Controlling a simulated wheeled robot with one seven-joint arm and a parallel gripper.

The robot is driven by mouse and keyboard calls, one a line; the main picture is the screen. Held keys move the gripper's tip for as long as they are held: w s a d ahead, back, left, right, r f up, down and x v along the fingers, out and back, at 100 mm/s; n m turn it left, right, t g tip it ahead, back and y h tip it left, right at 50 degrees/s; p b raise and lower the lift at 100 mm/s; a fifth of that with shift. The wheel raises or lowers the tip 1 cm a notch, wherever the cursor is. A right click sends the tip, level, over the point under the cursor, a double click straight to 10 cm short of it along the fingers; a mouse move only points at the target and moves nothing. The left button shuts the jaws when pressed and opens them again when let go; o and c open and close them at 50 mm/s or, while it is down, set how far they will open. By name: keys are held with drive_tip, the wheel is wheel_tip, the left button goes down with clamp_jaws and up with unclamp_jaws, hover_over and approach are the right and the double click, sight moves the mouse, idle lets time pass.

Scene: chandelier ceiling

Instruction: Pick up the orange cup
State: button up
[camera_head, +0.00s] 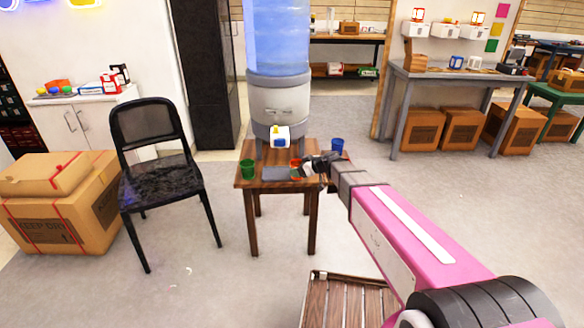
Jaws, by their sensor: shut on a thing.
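The orange cup (295,167) is at the right half of a small wooden table (248,183), partly hidden behind my gripper. My gripper (304,168) reaches in from the right at the end of my pink arm and is shut on the orange cup. The view is too small to tell whether the cup's base touches the tabletop.
A green cup (248,169) stands left on the table and a blue cup (337,147) at its back right. A water dispenser (279,100) rises behind. A black chair (160,178) stands left; a slatted wooden item (345,300) is in front.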

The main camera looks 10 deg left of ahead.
drive_tip(key=s+d, duration=0.3)
drive_tip(key=d, duration=0.5)
drive_tip(key=shift+d, duration=0.3)
drive_tip(key=shift+d, duration=0.1)
idle(1.2)
